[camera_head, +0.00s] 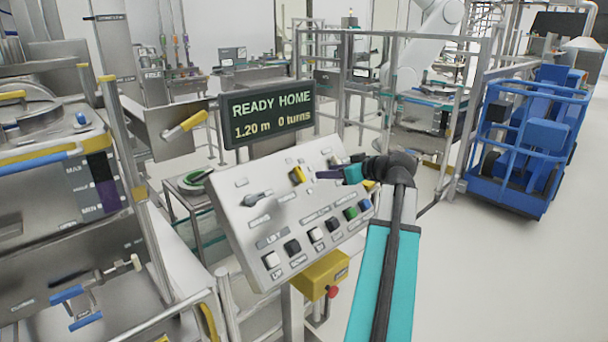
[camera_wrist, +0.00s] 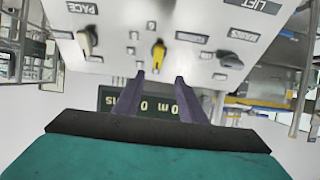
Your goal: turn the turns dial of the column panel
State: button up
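The column panel (camera_head: 300,215) is a tilted light-grey board with dials on top and several push buttons below. A yellow dial (camera_head: 297,175) sits in its upper middle; in the wrist view this dial (camera_wrist: 157,55) shows just beyond and between my fingertips. A grey dial (camera_head: 257,199) is at its left and shows at the right in the wrist view (camera_wrist: 230,59). Another dial (camera_wrist: 86,40) is beside the PACE label. I cannot clearly read which dial is marked turns. My gripper (camera_head: 325,173) is open and empty, its purple fingers (camera_wrist: 157,82) apart in front of the panel.
A dark display (camera_head: 268,112) above the panel reads READY HOME, 1.20 m, 0 turns. A yellow box (camera_head: 321,275) with a red button hangs below the panel. Metal rails stand at the left; a blue cart (camera_head: 525,140) stands right. The floor at right is clear.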

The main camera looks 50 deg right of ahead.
aim_at(302, 173)
jog(key=shift+d, duration=0.15)
jog(key=p+x, duration=0.4)
jog(key=x, duration=0.9)
jog(key=shift+w+d+f, duration=0.1)
jog(key=shift+w+f, duration=0.1)
jog(key=shift+f, duration=0.05)
jog(key=shift+c, duration=0.5)
